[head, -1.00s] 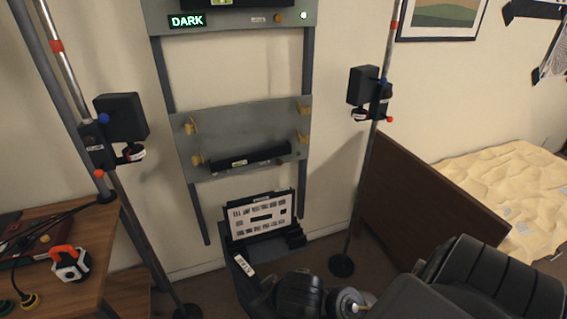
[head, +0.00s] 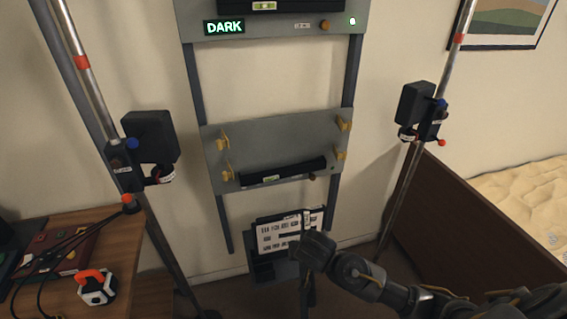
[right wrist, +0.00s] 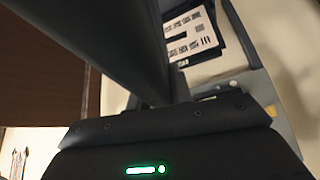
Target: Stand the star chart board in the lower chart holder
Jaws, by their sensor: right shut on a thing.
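A white board (head: 278,236) with rows of black print and a dark edge stands in a low dark rack (head: 263,268) at the foot of the wall; I cannot make out a star pattern. My right gripper (head: 306,222) is at the board's right part, shut on it. The right wrist view shows the printed board (right wrist: 190,38) beyond a dark finger, its grip partly hidden. The lower chart holder (head: 212,150) is a grey panel with yellow clips and a black ledge (head: 285,174) above the rack; no board stands in it. My left gripper is out of view.
Lamp stands with black lamps (head: 150,138) (head: 414,104) flank the panel. An upper panel with a DARK display (head: 224,27) hangs above. A wooden desk (head: 120,230) is at left, a brown bed board (head: 470,235) at right.

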